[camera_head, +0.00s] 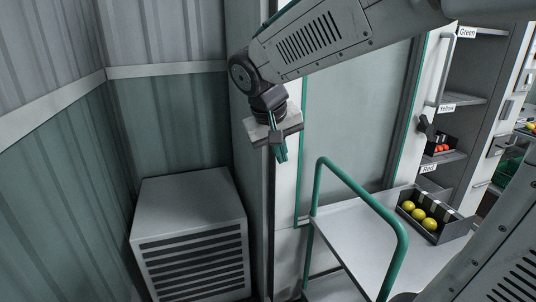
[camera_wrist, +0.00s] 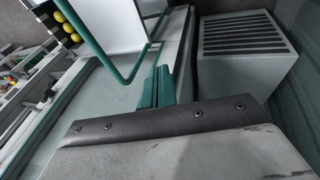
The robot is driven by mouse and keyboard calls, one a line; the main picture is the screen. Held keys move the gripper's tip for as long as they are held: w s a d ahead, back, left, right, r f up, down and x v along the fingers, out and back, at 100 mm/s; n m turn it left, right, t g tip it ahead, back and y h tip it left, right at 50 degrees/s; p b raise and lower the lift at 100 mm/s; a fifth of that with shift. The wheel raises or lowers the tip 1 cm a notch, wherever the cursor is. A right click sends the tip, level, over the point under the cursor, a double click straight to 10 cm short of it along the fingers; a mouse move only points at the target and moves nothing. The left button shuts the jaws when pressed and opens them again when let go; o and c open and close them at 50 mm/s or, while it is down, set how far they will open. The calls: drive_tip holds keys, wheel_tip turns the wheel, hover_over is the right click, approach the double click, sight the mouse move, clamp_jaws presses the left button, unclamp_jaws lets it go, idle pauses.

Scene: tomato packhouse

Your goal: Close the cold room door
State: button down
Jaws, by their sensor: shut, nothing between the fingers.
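A tall pale panel with green edging, seemingly the cold room door (camera_head: 350,120), stands behind my arm in the head view. Its pale face also shows on the left of the wrist view (camera_wrist: 95,98). A vertical bar handle (camera_head: 446,70) is on the white upright at its right; I cannot tell whether it belongs to the door. My gripper (camera_head: 281,154) hangs in front of the white left upright of the panel, its teal fingers together and empty. The fingers also show in the wrist view (camera_wrist: 155,88). Contact with the upright cannot be told. My arm hides the panel's top.
A grey slatted unit (camera_head: 190,225) stands on the left by the corrugated wall (camera_head: 60,150). A cart with a green rail (camera_head: 318,185) stands in front of the panel, bearing a box of yellow fruit (camera_head: 434,236). Labelled shelves (camera_head: 462,101) are at the right.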

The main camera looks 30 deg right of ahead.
drive_tip(key=w+f+m+t+h, duration=0.1)
drive_tip(key=w+f, duration=0.1)
drive_tip(key=w, duration=0.8)
drive_tip(key=w+f+t+h, duration=0.1)
drive_tip(key=w+f+h, duration=0.15)
drive_tip(key=w, duration=0.75)
approach(274, 161)
wheel_tip(274, 161, down, 3)
drive_tip(key=w+a, duration=0.1)
drive_tip(key=w, duration=0.2)
drive_tip(key=shift+y, duration=0.45)
drive_tip(key=shift+s+d+f, duration=0.1)
drive_tip(key=shift+s+d, duration=0.1)
drive_tip(key=shift+d, duration=0.5)
drive_tip(key=shift+s+d, duration=0.15)
drive_tip(key=shift+d, duration=0.55)
drive_tip(key=shift+s+d, duration=0.2)
drive_tip(key=shift+d, duration=0.5)
